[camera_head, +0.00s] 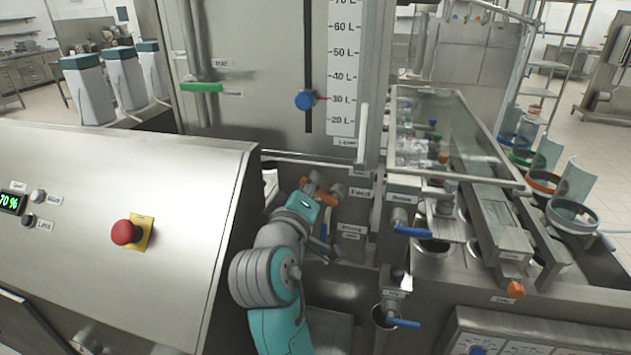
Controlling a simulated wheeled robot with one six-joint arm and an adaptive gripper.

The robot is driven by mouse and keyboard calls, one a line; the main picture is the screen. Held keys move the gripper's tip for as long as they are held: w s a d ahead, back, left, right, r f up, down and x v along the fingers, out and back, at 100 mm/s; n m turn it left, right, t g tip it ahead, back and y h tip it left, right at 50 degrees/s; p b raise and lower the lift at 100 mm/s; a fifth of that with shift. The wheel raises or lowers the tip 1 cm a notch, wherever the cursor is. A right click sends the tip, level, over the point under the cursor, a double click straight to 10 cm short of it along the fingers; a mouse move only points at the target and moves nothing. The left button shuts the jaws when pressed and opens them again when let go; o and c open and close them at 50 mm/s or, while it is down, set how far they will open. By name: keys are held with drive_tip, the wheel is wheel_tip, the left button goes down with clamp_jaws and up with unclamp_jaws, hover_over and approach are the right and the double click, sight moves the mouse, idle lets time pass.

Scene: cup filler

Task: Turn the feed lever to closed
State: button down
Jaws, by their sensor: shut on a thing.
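The feed lever (326,197) has an orange handle. It sits on the pipework below the tall tank, just left of the "Feed" label. My gripper (316,204) is at this lever, beyond the teal cap of my wrist, and is shut on it. My wrist hides most of the fingers and part of the handle, so the exact grip and the lever's full angle cannot be made out.
A sloped control panel (110,190) with a red emergency button (125,232) stands close on the left. Blue-handled valves (412,231) and (403,323) stick out on the right. The tank's gauge has a blue knob (305,100). A glass cover (455,135) lies at the right.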

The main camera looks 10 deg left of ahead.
drive_tip(key=shift+a+f+n, duration=0.15)
drive_tip(key=shift+f+n, duration=0.4)
drive_tip(key=shift+n, duration=0.6)
drive_tip(key=shift+a+f+n, duration=0.2)
drive_tip(key=shift+f+n, duration=0.3)
drive_tip(key=shift+n, duration=0.6)
drive_tip(key=shift+a+f+n, duration=0.15)
drive_tip(key=shift+f+n, duration=0.4)
drive_tip(key=shift+n, duration=0.6)
drive_tip(key=shift+f, duration=0.1)
drive_tip(key=c, duration=1.1)
unclamp_jaws()
drive_tip(key=shift+c, duration=0.2)
drive_tip(key=s, duration=1.2)
drive_tip(key=shift+a, duration=0.2)
